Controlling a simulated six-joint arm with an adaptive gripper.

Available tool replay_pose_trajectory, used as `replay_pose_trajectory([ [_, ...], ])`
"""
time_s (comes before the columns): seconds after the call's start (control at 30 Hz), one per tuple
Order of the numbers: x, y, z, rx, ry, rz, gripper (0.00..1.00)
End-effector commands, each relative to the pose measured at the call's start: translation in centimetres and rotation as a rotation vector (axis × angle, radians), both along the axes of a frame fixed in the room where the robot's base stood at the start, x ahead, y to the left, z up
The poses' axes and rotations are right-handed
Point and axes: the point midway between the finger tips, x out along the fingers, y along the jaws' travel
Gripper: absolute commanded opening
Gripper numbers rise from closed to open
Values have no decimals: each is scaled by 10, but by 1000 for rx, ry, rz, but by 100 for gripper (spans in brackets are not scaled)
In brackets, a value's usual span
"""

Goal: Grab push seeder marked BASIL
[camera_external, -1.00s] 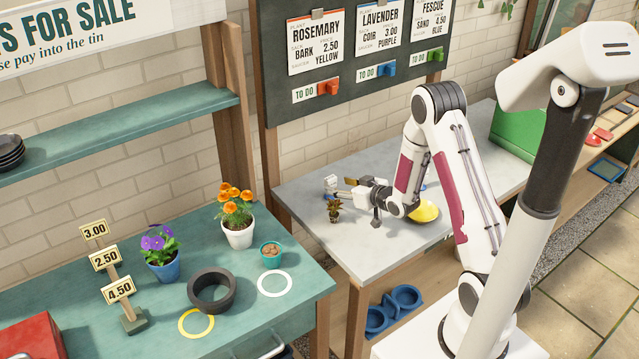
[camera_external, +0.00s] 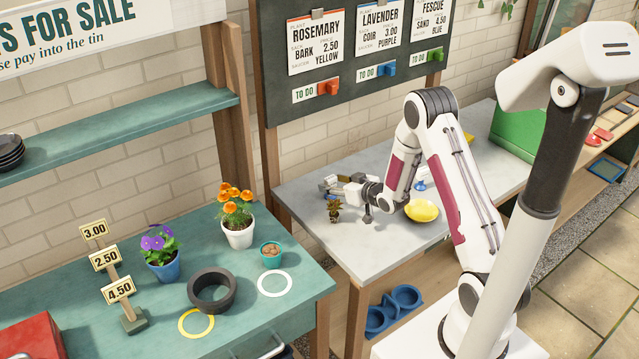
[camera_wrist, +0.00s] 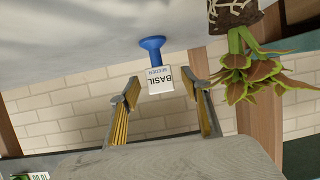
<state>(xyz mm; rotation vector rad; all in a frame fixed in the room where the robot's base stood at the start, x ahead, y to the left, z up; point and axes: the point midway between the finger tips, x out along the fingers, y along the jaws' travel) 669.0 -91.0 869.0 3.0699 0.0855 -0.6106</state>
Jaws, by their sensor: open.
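The push seeder marked BASIL (camera_wrist: 154,43) shows in the wrist view as a blue flared end and stem with a white block lettered BASIL, upside down in the picture. My gripper (camera_wrist: 162,86) is open, with one finger to each side of the white block and a visible gap on both sides. The block sits near the fingertips, and I cannot tell how deep it is between them. In the external view my gripper (camera_external: 326,186) reaches low over the grey table, and its fingers largely hide the seeder.
A small bare-rooted plant (camera_external: 335,210) stands close to my gripper and also shows at the wrist view's upper right (camera_wrist: 265,75). A yellow bowl (camera_external: 421,211) and a small blue item (camera_external: 420,186) lie to the right. The grey table's (camera_external: 365,253) front is clear.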

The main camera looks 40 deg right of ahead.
Motion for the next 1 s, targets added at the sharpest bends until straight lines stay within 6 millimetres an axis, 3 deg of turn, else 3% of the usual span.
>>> replay_pose_trajectory([
  [0.3, 20, 1, -8, -1, 0, 0, 47],
  [0.83, 21, 1, -9, -1, 0, 0, 47],
  [0.87, 21, 1, -9, -1, 0, 0, 45],
  [1.0, 21, 1, -8, -1, 0, 0, 8],
])
